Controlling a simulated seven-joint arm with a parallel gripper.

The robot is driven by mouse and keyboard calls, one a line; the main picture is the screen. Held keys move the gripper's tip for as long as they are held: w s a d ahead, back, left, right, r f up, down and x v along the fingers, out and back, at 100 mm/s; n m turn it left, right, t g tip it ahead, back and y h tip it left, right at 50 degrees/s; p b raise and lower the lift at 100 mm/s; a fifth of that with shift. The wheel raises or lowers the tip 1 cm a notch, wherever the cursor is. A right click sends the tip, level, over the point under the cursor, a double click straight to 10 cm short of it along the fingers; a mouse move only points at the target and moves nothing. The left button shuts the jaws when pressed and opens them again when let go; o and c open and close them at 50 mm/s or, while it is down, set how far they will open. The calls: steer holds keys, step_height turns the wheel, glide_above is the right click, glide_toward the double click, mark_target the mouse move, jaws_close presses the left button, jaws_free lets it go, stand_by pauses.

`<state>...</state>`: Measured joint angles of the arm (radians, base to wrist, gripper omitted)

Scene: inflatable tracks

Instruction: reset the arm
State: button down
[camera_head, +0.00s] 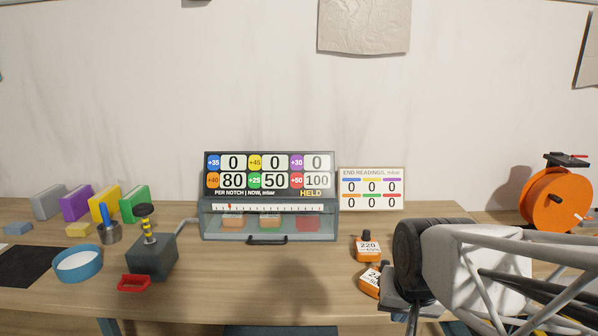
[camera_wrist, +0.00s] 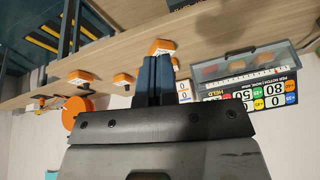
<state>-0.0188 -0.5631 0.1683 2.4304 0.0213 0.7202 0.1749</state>
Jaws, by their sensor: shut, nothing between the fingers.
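My gripper (camera_head: 412,318) is at the right of the table in the head view, pointing down, with my arm reaching in from the right edge. In the wrist view its two dark blue fingers (camera_wrist: 158,62) lie together, shut and empty. An orange block marked 220 (camera_head: 367,250) stands on the table left of my gripper. A second orange block (camera_head: 369,283) is just beside the gripper, partly hidden by it. In the wrist view an orange block (camera_wrist: 161,46) shows just past the fingertips; I cannot tell whether they touch.
A display case (camera_head: 268,239) with number panels stands mid-table, beside an END READINGS board (camera_head: 371,188). An orange reel (camera_head: 556,199) is at the far right. A grey pump box (camera_head: 152,259), blue dish (camera_head: 78,265) and coloured blocks fill the left. The front middle table is clear.

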steer(key=s+d+n+g, duration=0.1)
steer(key=s, duration=0.7)
steer(key=shift+s+d+n+g, duration=0.2)
steer(key=shift+s+n+g, duration=0.1)
steer(key=shift+n+g, duration=0.1)
